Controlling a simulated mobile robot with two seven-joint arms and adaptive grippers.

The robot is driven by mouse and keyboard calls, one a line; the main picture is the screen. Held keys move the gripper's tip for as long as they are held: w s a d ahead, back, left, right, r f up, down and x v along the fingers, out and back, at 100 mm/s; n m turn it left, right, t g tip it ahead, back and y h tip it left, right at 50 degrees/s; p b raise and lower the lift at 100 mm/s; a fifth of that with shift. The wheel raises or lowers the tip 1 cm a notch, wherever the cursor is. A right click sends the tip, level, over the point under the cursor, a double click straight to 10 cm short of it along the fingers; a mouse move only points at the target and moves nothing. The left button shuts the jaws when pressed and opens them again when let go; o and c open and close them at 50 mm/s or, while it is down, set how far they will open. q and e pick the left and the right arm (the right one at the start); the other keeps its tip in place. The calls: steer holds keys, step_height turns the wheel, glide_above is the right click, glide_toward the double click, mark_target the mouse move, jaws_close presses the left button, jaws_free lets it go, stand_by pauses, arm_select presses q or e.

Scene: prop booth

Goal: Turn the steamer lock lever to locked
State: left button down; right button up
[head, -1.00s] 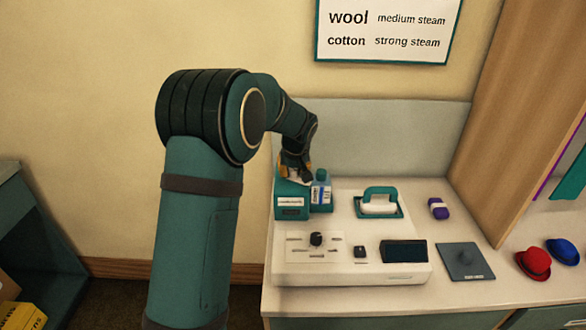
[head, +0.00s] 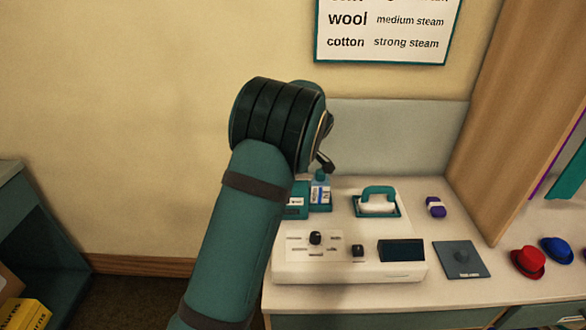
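The steamer (head: 345,270) is a low white unit on the counter. On its front panel are a black knob (head: 315,238) with small marks around it and a small dark switch or lever (head: 358,250). I cannot tell which one is the lock lever, or its setting. A dark display (head: 402,250) sits to their right. My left arm rises in front of the steamer's left side. A dark piece at its far end (head: 326,163) shows above the bottle; most of the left gripper is hidden behind the arm. My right gripper is not in view.
A teal box (head: 295,208) and blue bottle (head: 320,192) stand at the steamer's back left. A teal-handled iron (head: 378,203) rests on its top. Right of it are a purple item (head: 435,207), a grey plate (head: 461,259), and red (head: 528,262) and blue (head: 558,250) hats.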

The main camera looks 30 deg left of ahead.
arm_select(q)
steer(key=shift+s+f, duration=0.1)
steer(key=shift+f, duration=0.05)
steer(key=c, duration=0.7)
jaws_free()
steer(key=shift+a, duration=0.1)
steer(key=shift+c, duration=0.2)
steer(key=w+v, duration=0.1)
steer(key=v, duration=1.1)
steer(key=shift+s, duration=0.4)
